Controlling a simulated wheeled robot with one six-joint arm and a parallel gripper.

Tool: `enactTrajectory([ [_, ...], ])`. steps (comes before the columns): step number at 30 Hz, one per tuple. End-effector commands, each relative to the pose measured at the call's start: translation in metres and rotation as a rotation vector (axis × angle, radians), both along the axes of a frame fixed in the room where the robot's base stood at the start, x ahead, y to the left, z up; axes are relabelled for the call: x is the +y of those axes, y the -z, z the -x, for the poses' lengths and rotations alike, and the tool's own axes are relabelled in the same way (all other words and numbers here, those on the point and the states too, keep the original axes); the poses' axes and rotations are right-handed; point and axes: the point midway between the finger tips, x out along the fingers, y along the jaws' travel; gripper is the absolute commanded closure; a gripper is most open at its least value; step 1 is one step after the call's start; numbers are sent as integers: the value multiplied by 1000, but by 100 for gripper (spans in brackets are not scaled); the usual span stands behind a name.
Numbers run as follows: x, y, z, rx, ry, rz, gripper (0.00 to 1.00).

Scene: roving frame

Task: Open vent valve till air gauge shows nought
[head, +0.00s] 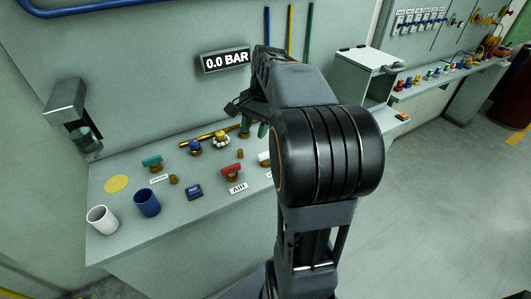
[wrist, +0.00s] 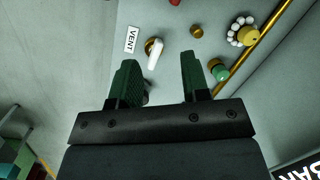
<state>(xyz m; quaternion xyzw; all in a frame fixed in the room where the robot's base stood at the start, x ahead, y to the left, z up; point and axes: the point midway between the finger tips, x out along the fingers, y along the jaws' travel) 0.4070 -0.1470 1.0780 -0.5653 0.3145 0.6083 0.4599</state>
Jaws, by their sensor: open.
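The air gauge (head: 226,61) on the back wall reads 0.0 BAR. The vent valve has a white lever (wrist: 155,55) on a brass base, beside a VENT label (wrist: 131,39). In the head view a bit of a white handle (head: 263,157) shows at the edge of my arm, which hides the rest. My gripper (wrist: 160,60) is open, its green fingers apart and nothing held. In the wrist view the lever appears in the gap between the fingertips, nearer the left finger; I cannot tell if they touch. In the head view my gripper (head: 254,129) is above the bench.
A red-handled valve (head: 231,170) stands by an AIR label (head: 238,188). A teal-handled valve (head: 152,162), blue cup (head: 147,203) and white cup (head: 102,220) are further left. A yellow pipe (wrist: 268,38) with a beaded yellow knob (wrist: 244,33) runs close to my gripper.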

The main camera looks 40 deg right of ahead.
Motion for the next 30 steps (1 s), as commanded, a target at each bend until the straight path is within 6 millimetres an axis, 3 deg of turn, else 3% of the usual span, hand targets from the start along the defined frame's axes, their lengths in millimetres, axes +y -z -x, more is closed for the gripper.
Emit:
enactTrajectory([
  [1, -24, 5, -6, 35, 106, -41, 57],
  [6, -79, 7, -12, 119, 364, -148, 57],
  [11, -105, 11, -11, 160, 483, -199, 57],
  [17, -102, 34, -11, 171, 512, -213, 57],
  [30, -71, 108, -15, 171, 510, -211, 57],
])
